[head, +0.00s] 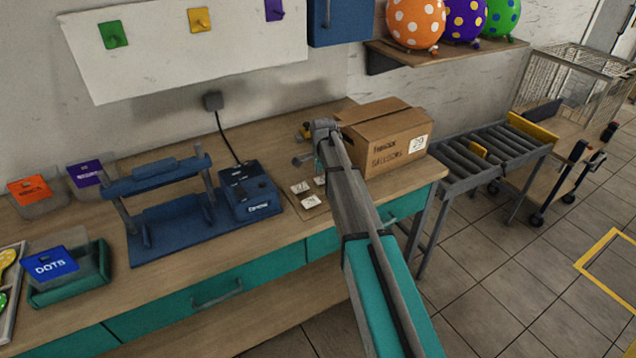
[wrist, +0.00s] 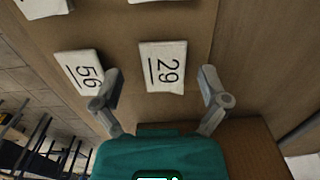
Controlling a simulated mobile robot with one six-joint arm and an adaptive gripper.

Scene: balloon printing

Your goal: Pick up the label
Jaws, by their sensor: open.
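Several small white number labels lie on a light brown board on the workbench. In the wrist view the label marked 29 (wrist: 163,67) lies between my two fingers, and the label marked 56 (wrist: 80,71) lies to the left, close beside the left finger. Two more labels are cut off at the top edge. My gripper (wrist: 160,80) is open and empty, above the board with its fingers on either side of the 29 label. In the head view some labels (head: 301,187) show left of my arm, which hides part of the board and most of my gripper.
A cardboard box (head: 385,138) bearing a 29 label stands right beside my arm. A blue press (head: 165,215) and its control box (head: 250,190) stand to the left. A roller conveyor (head: 490,150) adjoins the bench on the right. Balloons (head: 416,22) sit on a shelf above.

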